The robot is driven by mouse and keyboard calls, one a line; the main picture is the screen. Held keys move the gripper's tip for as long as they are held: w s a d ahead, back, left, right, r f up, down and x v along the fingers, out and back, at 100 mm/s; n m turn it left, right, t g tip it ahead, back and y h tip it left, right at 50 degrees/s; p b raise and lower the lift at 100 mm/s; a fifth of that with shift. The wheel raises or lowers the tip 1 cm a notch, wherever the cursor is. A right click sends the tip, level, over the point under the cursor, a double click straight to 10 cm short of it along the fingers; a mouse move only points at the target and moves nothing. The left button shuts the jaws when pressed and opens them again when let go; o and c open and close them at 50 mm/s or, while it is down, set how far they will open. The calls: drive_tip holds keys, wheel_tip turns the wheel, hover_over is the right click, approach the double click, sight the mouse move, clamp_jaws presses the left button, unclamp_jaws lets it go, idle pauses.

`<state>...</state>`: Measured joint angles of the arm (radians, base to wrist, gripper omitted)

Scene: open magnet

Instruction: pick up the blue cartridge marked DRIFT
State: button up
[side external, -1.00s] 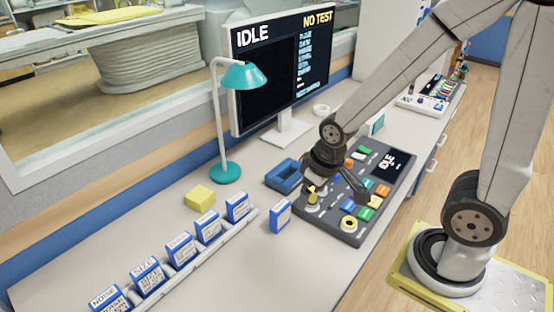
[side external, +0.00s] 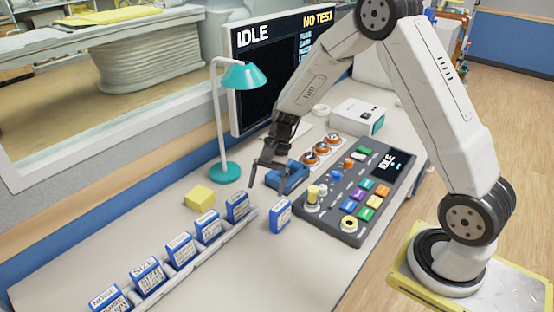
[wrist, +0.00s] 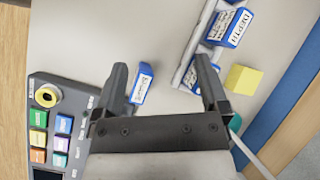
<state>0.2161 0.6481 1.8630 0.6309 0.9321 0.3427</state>
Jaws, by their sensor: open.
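A loose blue cartridge with a white label (side external: 280,216) stands on the desk, apart from the rack; it also shows in the wrist view (wrist: 142,84). Its label is too small to read surely, so I cannot tell whether it is DRIFT. Several similar blue cartridges stand in a pale rack (side external: 213,251). One rack cartridge reads DEPTH (wrist: 230,26); the end one (side external: 237,207) is partly hidden by a finger in the wrist view. My gripper (side external: 267,189) is open and empty above the desk. In the wrist view the loose cartridge lies between its fingers, nearer the left one.
A control panel with coloured buttons (side external: 362,190) lies right of the loose cartridge. A blue holder (side external: 287,174) is behind my gripper. A yellow block (side external: 200,197) and a teal lamp (side external: 225,172) stand behind the rack. The front desk is clear.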

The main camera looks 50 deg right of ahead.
drive_tip(key=w+d+f+m+y, duration=0.1)
drive_tip(key=w+f+m+y, duration=0.25)
drive_tip(key=w, duration=0.25)
drive_tip(key=m+t+y, duration=0.3)
drive_tip(key=m+y, duration=0.1)
drive_tip(key=m, duration=0.1)
hover_over(241, 194)
drive_tip(key=s+d, duration=0.1)
drive_tip(key=d, duration=0.1)
drive_tip(key=f, duration=0.1)
drive_tip(key=shift+w+d+f+t+y, duration=0.15)
drive_tip(key=shift+d+f+t+y, duration=0.15)
drive_tip(key=shift+d+y, duration=0.15)
drive_tip(key=shift+f, duration=1.75)
drive_tip(key=shift+f, duration=1.55)
drive_tip(key=shift+a+f, duration=0.2)
drive_tip(key=shift+f, duration=0.1)
drive_tip(key=shift+x, duration=1.3)
